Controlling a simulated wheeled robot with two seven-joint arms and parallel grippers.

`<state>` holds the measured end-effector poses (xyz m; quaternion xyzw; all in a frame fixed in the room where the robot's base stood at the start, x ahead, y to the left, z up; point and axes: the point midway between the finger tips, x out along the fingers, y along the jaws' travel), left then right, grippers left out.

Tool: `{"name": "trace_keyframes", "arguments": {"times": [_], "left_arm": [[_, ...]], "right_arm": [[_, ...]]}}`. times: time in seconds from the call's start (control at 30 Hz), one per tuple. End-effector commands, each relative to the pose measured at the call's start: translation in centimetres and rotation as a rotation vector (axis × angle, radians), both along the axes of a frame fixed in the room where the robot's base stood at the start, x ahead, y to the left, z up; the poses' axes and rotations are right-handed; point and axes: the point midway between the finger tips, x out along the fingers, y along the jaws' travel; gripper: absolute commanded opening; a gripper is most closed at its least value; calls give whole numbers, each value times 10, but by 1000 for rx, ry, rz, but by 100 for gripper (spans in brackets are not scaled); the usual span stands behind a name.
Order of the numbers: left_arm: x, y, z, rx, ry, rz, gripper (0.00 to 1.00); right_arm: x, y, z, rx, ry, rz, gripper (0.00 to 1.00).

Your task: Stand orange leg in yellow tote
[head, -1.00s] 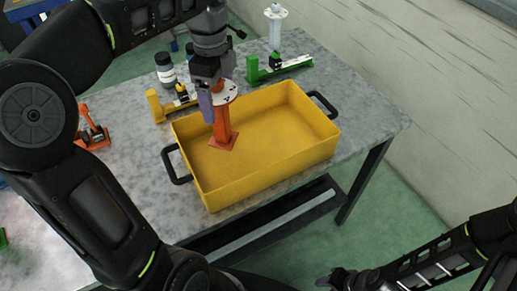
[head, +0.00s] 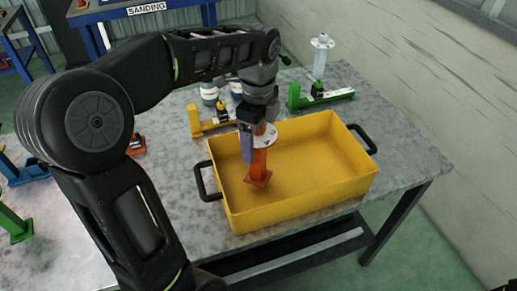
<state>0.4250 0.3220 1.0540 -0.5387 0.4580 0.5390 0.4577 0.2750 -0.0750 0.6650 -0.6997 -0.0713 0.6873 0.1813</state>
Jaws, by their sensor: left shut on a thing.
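The orange leg (head: 259,164) is a post with a square foot plate at its lower end and a pale round flange at its top. The yellow tote (head: 310,196) is an open rectangular box with black handles, standing on the grey table. My left gripper (head: 254,143) is shut on the leg near its top. It holds the leg nearly upright inside the tote's outline, toward the left end. I cannot tell whether the foot plate touches the tote floor. My right gripper is out of view.
More coloured parts, such as a green one (head: 13,224), lie at left. The tote's right side is empty.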

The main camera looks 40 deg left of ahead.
Motion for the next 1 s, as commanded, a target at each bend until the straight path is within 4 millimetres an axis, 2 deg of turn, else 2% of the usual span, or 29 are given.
{"name": "trace_keyframes", "arguments": {"times": [0.13, 0.3, 0.4, 0.77, 0.8, 1.0], "left_arm": [[0, 0, -6, 0, 1, 0, 12], [-1, 0, -29, 0, 2, 0, 12], [0, 0, -36, 0, -1, 1, 12], [0, 0, -41, 0, -1, 0, 12], [0, 0, -41, 0, 0, 0, 86], [0, 0, -40, 0, 0, 0, 100]], "right_arm": [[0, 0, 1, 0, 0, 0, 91], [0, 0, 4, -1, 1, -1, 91], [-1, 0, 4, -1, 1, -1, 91], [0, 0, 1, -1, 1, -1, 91], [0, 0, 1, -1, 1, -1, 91], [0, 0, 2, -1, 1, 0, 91]]}}
